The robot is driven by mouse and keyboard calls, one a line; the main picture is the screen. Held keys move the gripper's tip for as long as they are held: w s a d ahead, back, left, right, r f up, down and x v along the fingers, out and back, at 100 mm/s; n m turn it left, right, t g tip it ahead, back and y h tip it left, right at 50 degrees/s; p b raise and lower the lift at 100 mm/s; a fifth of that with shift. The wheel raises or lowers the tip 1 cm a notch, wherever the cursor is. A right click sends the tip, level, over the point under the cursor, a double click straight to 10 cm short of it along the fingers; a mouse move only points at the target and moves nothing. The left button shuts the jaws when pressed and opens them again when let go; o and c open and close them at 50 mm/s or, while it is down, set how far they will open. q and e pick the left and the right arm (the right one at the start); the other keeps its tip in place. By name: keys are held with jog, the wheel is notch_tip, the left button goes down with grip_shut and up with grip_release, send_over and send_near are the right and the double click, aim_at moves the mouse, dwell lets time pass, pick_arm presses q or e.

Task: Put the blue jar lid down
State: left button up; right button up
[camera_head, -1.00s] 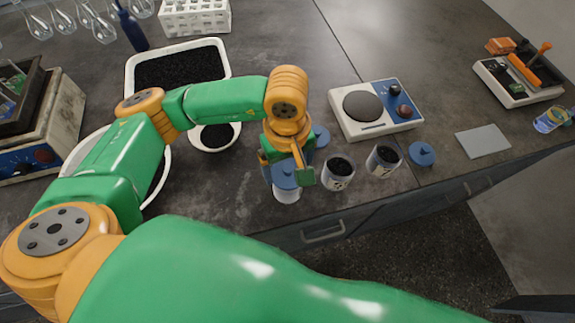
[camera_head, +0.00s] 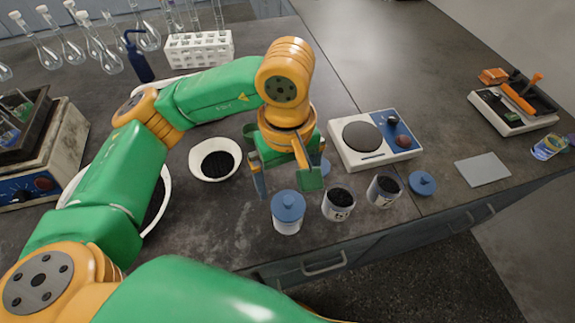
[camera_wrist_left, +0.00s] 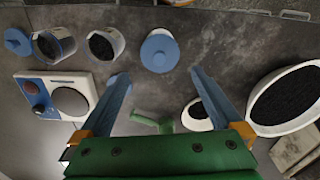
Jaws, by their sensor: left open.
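A blue jar lid (camera_head: 288,203) sits on a white jar (camera_head: 287,226) near the front edge of the bench; the lid also shows in the left wrist view (camera_wrist_left: 159,50). My left gripper (camera_head: 291,178) is open and empty, just behind and apart from this lid. Its two blue fingers (camera_wrist_left: 160,88) are spread wide in the left wrist view. A second blue lid (camera_head: 422,182) lies on the bench at the right. Another blue lid is partly hidden by the gripper and shows beside a finger in the left wrist view (camera_wrist_left: 119,80). My right gripper is not in view.
Two open jars of dark grains, one nearer (camera_head: 338,204) and one further right (camera_head: 383,190), stand right of the lidded jar. A hot plate (camera_head: 375,140) is behind them. A white bowl (camera_head: 215,159) is at the left. A grey square plate (camera_head: 482,170) lies at the right.

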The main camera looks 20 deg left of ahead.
pick_arm(q)
notch_tip(320, 180, up, 4)
jog(key=shift+r, duration=0.25)
